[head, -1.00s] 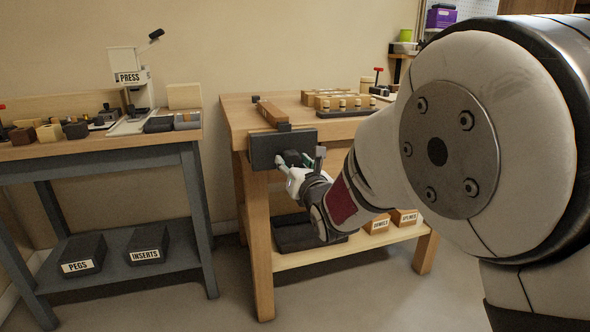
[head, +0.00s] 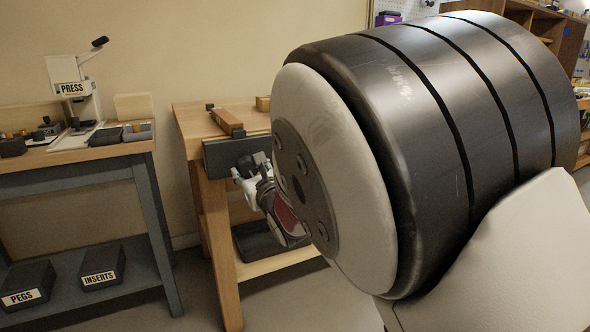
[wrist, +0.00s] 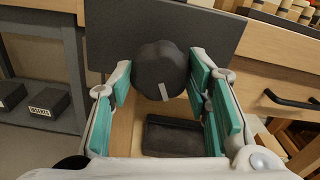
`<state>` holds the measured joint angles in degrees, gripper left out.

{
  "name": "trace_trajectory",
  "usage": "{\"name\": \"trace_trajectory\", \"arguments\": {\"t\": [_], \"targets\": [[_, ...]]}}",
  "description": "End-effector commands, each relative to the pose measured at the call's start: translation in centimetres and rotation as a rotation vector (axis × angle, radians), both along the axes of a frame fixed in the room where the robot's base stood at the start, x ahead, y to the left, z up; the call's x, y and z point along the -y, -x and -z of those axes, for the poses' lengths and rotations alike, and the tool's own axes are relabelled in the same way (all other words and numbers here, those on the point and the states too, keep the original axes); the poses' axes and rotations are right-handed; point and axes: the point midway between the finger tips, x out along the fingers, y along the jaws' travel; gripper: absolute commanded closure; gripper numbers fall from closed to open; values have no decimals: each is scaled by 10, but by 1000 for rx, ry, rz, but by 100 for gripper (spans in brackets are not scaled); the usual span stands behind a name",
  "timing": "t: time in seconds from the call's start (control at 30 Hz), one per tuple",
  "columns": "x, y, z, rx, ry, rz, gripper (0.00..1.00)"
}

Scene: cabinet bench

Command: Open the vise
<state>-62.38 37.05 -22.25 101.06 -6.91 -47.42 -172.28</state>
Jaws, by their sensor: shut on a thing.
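The vise is a dark rectangular jaw plate (head: 222,154) on the front edge of the wooden bench, and the plate also fills the top of the wrist view (wrist: 215,32). A dark round knob (wrist: 160,68) with a pale mark sits in front of the plate. My gripper (wrist: 160,88) has its teal-padded fingers on either side of this knob and is shut on it. In the head view my gripper (head: 240,176) is at the vise front, partly hidden by my own arm. Any gap behind the jaw plate cannot be judged.
A wooden bar (head: 228,122) lies on the bench top (head: 190,122) behind the jaw. A dark tray (head: 258,240) sits on the lower shelf. The grey bench (head: 100,165) with the press (head: 75,85) stands left. My arm hides most of the right side.

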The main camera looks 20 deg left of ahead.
Motion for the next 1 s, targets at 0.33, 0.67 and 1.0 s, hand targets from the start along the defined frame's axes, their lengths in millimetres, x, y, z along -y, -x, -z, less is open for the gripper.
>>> {"name": "trace_trajectory", "arguments": {"t": [0.33, 0.67, 1.0], "targets": [[-1, 2, 3, 53, 51, -2, 80], [0, 2, 4, 217, 192, -2, 80], [2, 0, 2, 262, 229, 2, 80]]}}
